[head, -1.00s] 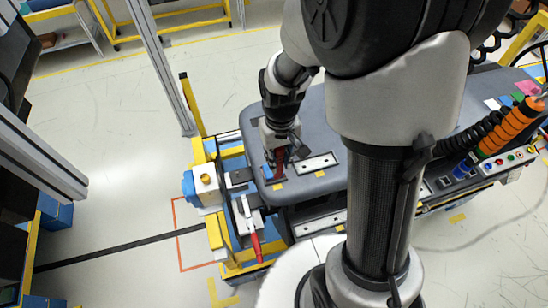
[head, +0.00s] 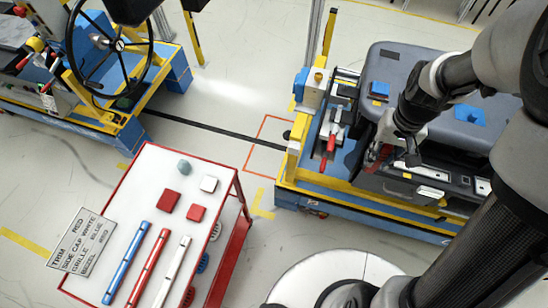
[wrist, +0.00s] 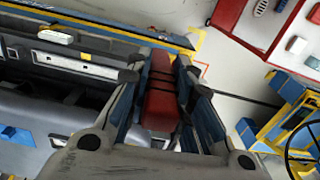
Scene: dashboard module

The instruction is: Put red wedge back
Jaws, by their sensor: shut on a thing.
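My gripper (head: 378,158) is shut on the red wedge (wrist: 160,92), which shows between the two fingers in the wrist view. In the head view the wedge (head: 374,153) is small and partly hidden by the fingers. The gripper is in front of the grey dashboard (head: 395,62), near its left end. The red-edged cart (head: 125,215) stands apart from it at lower left. On its white top lie two red blocks (head: 170,200) (head: 196,212), a white block (head: 208,183) and a grey-green piece (head: 183,168).
Blue, red and white bars (head: 148,265) lie on the cart beside a sign (head: 80,240) listing colours. A clamp with a red handle (head: 331,146) stands at the dashboard's left end. A steering wheel station (head: 110,55) is at upper left. Open floor separates cart and dashboard.

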